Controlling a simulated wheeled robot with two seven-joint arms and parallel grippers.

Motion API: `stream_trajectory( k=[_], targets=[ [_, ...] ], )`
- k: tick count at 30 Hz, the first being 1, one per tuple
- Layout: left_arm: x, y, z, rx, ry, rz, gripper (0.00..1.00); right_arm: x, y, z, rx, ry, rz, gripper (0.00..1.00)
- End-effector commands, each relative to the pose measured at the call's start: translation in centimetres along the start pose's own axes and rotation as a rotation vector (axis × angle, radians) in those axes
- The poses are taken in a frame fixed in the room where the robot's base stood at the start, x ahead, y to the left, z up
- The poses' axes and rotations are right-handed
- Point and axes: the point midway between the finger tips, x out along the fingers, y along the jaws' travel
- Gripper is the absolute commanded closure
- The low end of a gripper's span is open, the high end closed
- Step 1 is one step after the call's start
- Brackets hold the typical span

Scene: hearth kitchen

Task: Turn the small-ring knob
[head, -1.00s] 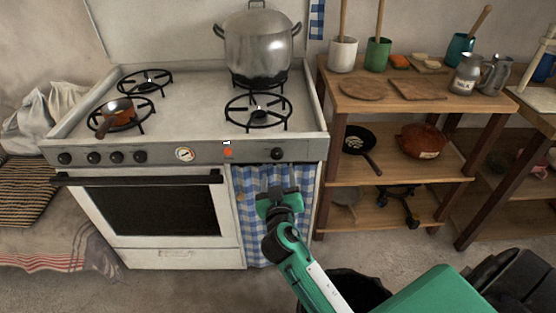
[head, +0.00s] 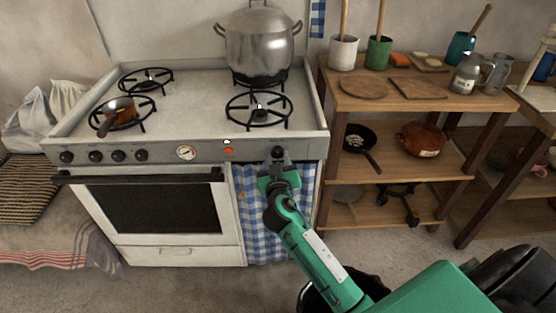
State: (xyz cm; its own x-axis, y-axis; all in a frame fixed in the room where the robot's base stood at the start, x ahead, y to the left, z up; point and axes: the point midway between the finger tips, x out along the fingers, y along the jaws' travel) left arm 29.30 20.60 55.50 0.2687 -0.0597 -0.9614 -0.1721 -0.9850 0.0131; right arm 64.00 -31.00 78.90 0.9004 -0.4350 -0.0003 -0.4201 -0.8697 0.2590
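The stove's front panel carries a row of black knobs (head: 93,156) at the left and a single black knob (head: 277,152) at the right end. I cannot tell from any label which one is the small-ring knob. My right gripper (head: 278,164), with a green wrist, is at the single right knob, its dark fingers just below or around it. The fingers overlap the knob's lower part, so contact and finger opening cannot be made out. My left gripper is not in view.
A large metal pot (head: 258,42) stands on the back right ring, and a small copper pan (head: 117,112) on the front left ring. The oven door handle (head: 140,177) sticks out at the left. A wooden shelf (head: 400,170) stands close on the right.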

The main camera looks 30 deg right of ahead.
Motion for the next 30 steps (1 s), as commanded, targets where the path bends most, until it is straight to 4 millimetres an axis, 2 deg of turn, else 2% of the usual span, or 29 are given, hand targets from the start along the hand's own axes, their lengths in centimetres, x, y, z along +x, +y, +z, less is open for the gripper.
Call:
stream_trajectory(
  k=[2, 14, 23, 30],
  targets=[
    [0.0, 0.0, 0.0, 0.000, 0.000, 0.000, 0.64, 0.0, 0.0, 0.0, 0.000, 0.000, 0.000, 0.88],
    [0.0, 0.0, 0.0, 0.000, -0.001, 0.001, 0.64, 0.0, 0.0, -0.1, -0.072, 0.000, -0.001, 0.88],
    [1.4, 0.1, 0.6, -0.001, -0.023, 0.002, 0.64, 0.0, 0.0, -0.1, -0.298, -0.001, -0.001, 0.88],
    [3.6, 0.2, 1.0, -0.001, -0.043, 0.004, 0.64, 0.0, 0.1, -0.2, -0.527, -0.001, -0.001, 0.88]
  ],
)
